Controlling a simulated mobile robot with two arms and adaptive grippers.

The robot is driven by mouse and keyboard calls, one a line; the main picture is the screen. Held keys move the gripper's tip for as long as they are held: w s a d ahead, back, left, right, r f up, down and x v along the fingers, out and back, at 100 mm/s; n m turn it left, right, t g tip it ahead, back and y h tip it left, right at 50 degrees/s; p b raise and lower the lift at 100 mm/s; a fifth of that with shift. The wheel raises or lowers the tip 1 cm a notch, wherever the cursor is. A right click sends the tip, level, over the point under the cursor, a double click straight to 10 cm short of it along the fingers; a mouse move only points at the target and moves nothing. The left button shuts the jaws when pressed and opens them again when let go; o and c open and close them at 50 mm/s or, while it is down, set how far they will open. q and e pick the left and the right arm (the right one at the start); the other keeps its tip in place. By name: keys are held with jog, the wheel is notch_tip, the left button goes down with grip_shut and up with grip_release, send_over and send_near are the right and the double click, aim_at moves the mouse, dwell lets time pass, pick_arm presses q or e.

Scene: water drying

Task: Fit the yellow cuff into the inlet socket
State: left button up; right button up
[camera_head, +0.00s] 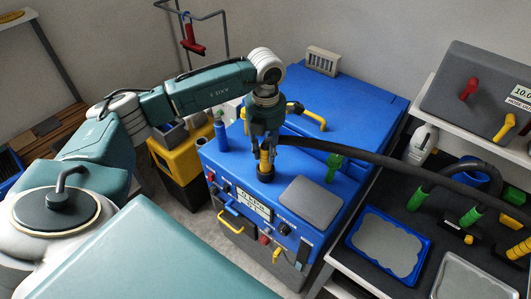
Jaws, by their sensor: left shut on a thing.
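The yellow cuff (264,160) stands roughly upright under my left gripper (265,145), at the front of the blue machine's top (234,158). My left gripper points down and is shut on the cuff's upper part, which its fingers hide. The cuff's lower end meets a dark round socket (266,177), which looks like the inlet socket. I cannot tell whether the cuff is inside it or just above it. A black hose (370,157) runs from the gripper to the right. My right gripper is not in view.
A grey pad (311,202) lies right of the socket, with a green handle (333,166) behind it. A blue cylinder (221,135) stands to the left. A yellow handle (308,114) is behind the gripper. A shelf with blue tray (426,246) stands at right.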

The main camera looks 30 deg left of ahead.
pick_arm(q)
notch_tip(320, 180, down, 2)
jog(key=shift+f, duration=0.25)
jog(key=shift+f, duration=0.1)
jog(key=shift+f, duration=0.15)
jog(key=o, duration=1.2)
jog(key=shift+r, duration=0.2)
